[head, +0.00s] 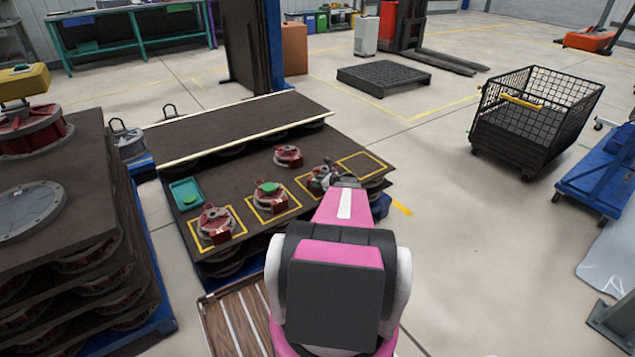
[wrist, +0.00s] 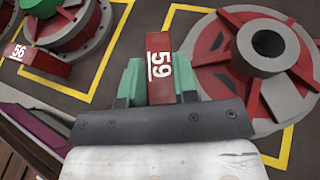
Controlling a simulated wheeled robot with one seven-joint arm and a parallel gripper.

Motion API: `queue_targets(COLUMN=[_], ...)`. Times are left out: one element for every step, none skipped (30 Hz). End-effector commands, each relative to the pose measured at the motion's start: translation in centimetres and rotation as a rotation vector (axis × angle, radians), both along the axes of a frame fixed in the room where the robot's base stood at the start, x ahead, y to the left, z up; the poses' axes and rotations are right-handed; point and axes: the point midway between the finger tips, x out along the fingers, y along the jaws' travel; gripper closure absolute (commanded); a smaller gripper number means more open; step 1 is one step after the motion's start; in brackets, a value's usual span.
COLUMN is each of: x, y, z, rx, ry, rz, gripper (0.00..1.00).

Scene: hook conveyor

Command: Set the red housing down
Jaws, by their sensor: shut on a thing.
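The red housing (wrist: 228,85) has red ribs, a grey rim and a grey central hub. My gripper (wrist: 160,85) is shut on this tab, with a green pad on each side. In the head view the housing (head: 316,181) is partly hidden by my gripper (head: 334,176) and lies over a yellow-outlined square on the dark board (head: 235,160). Whether it touches the board or hangs just above it, I cannot tell.
Other red housings stand in outlined squares to the left (head: 215,224) and (head: 268,200); another housing (head: 287,156) stands behind. An empty yellow square (head: 362,165) lies to the right. A teal tray (head: 185,193) sits on the board's left. A stacked pallet (head: 90,200) stands further left.

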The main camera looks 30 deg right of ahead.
Motion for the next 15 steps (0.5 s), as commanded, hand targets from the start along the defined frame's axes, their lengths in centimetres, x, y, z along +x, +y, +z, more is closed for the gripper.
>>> queue_targets(x=[0.02, 0.02, 0.01, 0.01, 0.02, 0.02, 0.02, 0.02, 0.02, 0.03, 0.03, 0.04, 0.04, 0.03, 0.02], y=[0.0, 0.01, -0.01, -0.01, -0.01, -0.03, -0.04, -0.04, -0.04, -0.05, -0.05, -0.06, -0.06, -0.06, -0.06], z=[0.05, -0.02, -0.17, -0.17, -0.17, -0.15, -0.15, -0.15, -0.15, -0.15, -0.15, -0.14, -0.12, -0.05, 0.11], rx=[0.0, 0.0, 0.0, 0.0, 0.0, 0.0, 0.0, 0.0, 0.0, 0.0, 0.0, 0.0, -0.001, -0.001, -0.001], ry=[-0.004, -0.004, 0.0, 0.0, 0.0, 0.0, 0.0, 0.0, 0.0, 0.0, 0.0, 0.0, 0.0, 0.0, 0.0], rz=[0.001, 0.001, 0.0, 0.0, -0.001, -0.001, -0.001, -0.001, -0.001, -0.001, -0.001, -0.001, -0.002, -0.002, -0.002], gripper=[1.0, 1.0, 0.63, 0.53, 0.47, 0.47, 0.47, 0.47, 0.47, 0.47, 0.47, 0.47, 0.47, 0.47, 0.47])
